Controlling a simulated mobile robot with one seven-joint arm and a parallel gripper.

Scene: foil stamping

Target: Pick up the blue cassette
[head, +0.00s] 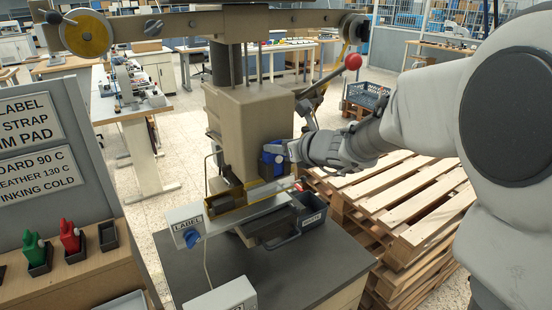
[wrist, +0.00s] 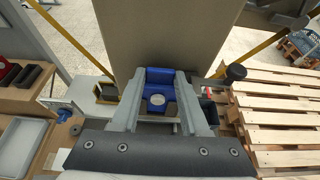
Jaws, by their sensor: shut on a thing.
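The blue cassette (head: 271,160) is at the front right of the beige press body in the head view. In the wrist view the blue cassette (wrist: 158,90) sits between the two fingers, close against the beige press column. My gripper (head: 286,153) reaches in from the right, and in the wrist view its fingers (wrist: 160,100) are closed on the cassette's sides. Whether the cassette still touches the press is hard to tell.
The beige press (head: 250,115) stands on a dark bench (head: 310,270). A black waste bin (head: 311,218) and a LABEL box (head: 187,222) are below the cassette. Wooden pallets (head: 400,200) are stacked at right. Red and green holders (head: 69,237) stand at left.

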